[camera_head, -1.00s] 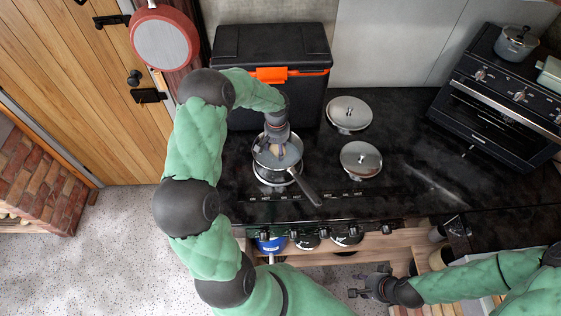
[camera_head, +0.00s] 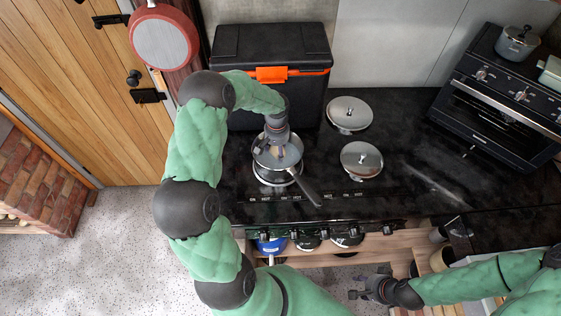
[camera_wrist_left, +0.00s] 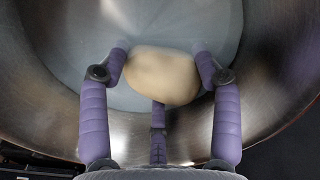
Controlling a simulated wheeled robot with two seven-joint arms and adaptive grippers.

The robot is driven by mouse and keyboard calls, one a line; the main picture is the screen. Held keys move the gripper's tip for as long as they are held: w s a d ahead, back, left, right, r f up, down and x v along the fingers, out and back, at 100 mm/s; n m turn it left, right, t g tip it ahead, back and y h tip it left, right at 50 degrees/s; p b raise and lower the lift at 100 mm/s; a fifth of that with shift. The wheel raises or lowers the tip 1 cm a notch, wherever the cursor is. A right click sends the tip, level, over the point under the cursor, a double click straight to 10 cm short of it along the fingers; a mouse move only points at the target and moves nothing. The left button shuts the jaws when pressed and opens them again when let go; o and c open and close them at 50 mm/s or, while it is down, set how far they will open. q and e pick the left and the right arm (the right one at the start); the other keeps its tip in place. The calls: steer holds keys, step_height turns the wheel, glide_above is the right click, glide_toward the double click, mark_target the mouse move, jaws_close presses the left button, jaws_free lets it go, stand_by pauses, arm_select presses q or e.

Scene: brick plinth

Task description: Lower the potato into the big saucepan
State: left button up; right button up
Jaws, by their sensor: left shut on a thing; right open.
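The big saucepan (camera_head: 289,162) is grey metal with a long dark handle and stands on the hob at the near left. It fills most of the left wrist view, with its shiny wall (camera_wrist_left: 45,112) curving around a pale grey floor. The potato (camera_wrist_left: 162,75) is pale, smooth and oval. My left gripper (camera_head: 275,152) reaches down into the pan from above, and its purple fingers are shut around the potato inside the rim. I cannot tell whether the potato touches the floor. My right gripper (camera_head: 366,289) is open and empty, low and right, away from the pan.
A small oven (camera_head: 500,105) with a small pot (camera_head: 517,42) on top is at the right.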

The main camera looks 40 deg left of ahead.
arm_select(q)
steer(key=o, duration=1.3)
steer(key=shift+c, duration=0.2)
steer(key=shift+r, duration=0.1)
step_height(320, 180, up, 12)
